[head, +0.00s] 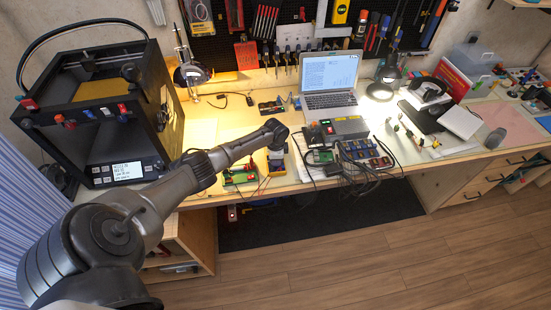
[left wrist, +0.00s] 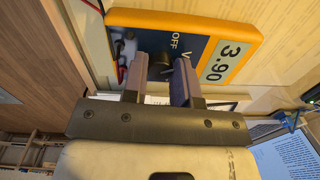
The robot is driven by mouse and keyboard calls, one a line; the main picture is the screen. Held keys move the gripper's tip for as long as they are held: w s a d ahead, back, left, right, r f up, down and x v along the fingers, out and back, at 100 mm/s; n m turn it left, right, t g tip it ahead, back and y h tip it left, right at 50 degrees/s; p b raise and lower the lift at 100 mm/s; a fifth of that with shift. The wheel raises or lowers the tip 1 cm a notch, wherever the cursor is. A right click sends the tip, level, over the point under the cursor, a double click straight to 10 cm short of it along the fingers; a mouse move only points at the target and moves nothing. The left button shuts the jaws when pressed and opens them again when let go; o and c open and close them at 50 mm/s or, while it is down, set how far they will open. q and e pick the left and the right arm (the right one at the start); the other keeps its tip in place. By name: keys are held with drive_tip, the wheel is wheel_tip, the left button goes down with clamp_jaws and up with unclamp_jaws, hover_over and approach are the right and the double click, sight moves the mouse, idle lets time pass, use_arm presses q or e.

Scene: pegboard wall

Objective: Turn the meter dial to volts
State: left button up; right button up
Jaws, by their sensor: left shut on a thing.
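The meter is a flat orange-rimmed unit (left wrist: 190,21) with a dark blue face, seen sideways in the left wrist view. In the head view the meter (head: 277,168) is on the bench under my left gripper, mostly hidden by my wrist. My right gripper is not in view.
A green breadboard (head: 240,176) with red leads lies left of the meter. A grey power supply (head: 345,128), coloured modules (head: 362,152) and loose cables crowd its right. A laptop (head: 330,85) stands behind. A black 3D printer (head: 95,110) fills the left.

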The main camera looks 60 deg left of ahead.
use_arm(q)
drive_tip(key=o, duration=0.7)
drive_tip(key=shift+c, duration=0.2)
wheel_tip(320, 180, up, 14)
drive_tip(key=p, duration=0.2)
drive_tip(key=shift+d+p, duration=0.2)
drive_tip(key=shift+p, duration=0.2)
drive_tip(key=shift+f, duration=0.1)
